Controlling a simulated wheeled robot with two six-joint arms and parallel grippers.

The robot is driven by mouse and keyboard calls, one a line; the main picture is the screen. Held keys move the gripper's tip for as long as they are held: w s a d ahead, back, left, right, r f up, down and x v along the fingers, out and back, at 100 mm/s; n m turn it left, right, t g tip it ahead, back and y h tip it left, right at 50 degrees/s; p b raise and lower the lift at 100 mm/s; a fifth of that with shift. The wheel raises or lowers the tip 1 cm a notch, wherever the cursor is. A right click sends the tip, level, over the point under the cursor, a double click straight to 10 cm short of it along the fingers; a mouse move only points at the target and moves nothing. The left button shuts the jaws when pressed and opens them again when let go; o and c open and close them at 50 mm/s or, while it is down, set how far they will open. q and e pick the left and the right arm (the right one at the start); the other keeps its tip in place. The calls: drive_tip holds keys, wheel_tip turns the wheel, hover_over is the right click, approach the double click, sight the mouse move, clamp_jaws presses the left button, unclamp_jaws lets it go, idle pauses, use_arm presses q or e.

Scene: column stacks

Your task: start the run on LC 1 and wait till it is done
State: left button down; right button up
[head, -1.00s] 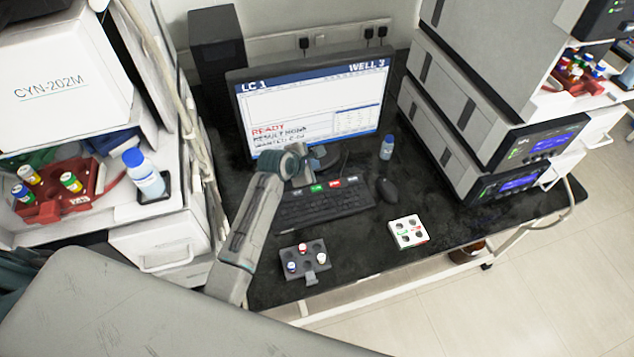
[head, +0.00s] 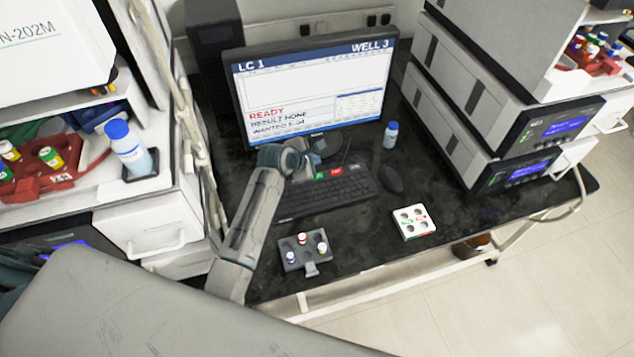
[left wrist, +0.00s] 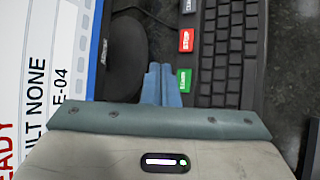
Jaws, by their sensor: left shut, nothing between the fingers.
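The monitor (head: 310,95) shows LC 1, WELL 3, a red READY, RESULT NONE and WANTED E-04. The keyboard (head: 335,191) lies in front of it, with a green key (head: 321,174) and a red key (head: 337,171) along its back edge. In the left wrist view the red key (left wrist: 186,40) reads STOP and the green key (left wrist: 184,80) is beside my fingertips. My left gripper (head: 308,164) is shut and empty, over the strip between the monitor stand and the keyboard. Its fingers (left wrist: 162,70) point at this strip; I cannot tell whether they touch anything. My right gripper is not in view.
A dark rack (head: 292,262) with a few capped vials and a white rack (head: 414,224) stand near the front edge. A mouse (head: 391,178) and a small bottle (head: 390,135) are right of the keyboard. The instrument stack (head: 480,110) fills the right side.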

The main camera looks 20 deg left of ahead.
use_arm(q)
wheel_tip(320, 180, down, 3)
drive_tip(key=shift+r+b, duration=0.2)
drive_tip(key=shift+b, duration=0.85)
drive_tip(key=shift+f, duration=0.85)
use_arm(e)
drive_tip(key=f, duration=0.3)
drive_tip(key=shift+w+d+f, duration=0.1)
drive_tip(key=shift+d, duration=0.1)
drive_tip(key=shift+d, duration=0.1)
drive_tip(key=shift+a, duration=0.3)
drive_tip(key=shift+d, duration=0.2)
use_arm(q)
drive_tip(key=shift+f, duration=0.15)
